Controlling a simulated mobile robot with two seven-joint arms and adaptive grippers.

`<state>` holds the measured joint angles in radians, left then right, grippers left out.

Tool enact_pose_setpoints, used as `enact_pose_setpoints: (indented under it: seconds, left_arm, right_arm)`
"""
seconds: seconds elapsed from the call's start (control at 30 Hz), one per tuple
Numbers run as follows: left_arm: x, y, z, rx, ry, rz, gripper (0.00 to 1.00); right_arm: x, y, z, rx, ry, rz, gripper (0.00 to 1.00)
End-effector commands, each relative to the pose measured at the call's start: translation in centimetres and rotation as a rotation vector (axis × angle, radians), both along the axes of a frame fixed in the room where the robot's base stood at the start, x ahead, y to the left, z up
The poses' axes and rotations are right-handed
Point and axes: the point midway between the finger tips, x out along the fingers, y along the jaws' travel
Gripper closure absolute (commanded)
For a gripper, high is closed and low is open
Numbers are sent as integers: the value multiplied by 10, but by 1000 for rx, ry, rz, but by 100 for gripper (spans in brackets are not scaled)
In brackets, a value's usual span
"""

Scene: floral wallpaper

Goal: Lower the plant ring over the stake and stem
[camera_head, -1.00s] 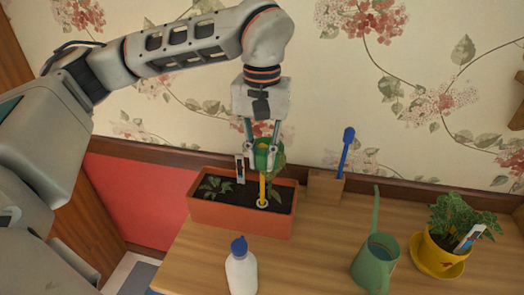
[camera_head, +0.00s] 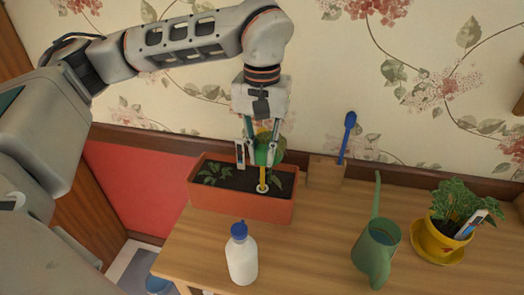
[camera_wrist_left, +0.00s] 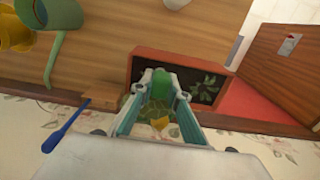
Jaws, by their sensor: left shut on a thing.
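My left gripper (camera_head: 264,157) points down over the planter and is shut on a green piece (camera_head: 265,155), which looks like the plant ring. The green piece also shows between the fingertips in the left wrist view (camera_wrist_left: 162,85). A yellow stake (camera_head: 262,178) stands in the planter right below the gripper, with a small white round piece at its foot on the soil. Green leaves (camera_head: 275,143) show behind and beside the fingers. The stem is hidden, and I cannot tell whether the ring encircles the stake. My right gripper is not in view.
The terracotta planter (camera_head: 240,207) holds soil, a small seedling (camera_head: 215,172) and a white tag (camera_head: 240,152). A white bottle (camera_head: 242,262), green watering can (camera_head: 376,255), yellow potted plant (camera_head: 440,243) and wooden block (camera_head: 325,172) with a blue tool (camera_head: 346,135) stand around it.

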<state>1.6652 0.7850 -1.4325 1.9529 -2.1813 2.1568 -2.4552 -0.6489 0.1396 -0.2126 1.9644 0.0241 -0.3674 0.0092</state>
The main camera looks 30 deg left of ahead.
Motion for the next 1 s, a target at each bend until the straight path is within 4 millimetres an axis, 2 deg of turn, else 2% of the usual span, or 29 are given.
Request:
enact_pose_setpoints:
  seconds: [0.03,0.1,0.4,0.53,0.67,1.0]
  left_arm:
    - [0,0,0,0,0,0,77]
    - [0,0,0,0,0,0,65]
    - [0,0,0,0,0,0,65]
    - [1,0,7,0,-3,0,65]
    - [1,0,26,0,-5,1,65]
    - [1,0,92,0,-4,2,65]
  right_arm:
    - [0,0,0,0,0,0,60]
    - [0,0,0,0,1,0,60]
    - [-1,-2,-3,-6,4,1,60]
    - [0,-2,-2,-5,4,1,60]
    - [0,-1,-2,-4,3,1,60]
    - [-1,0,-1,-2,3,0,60]
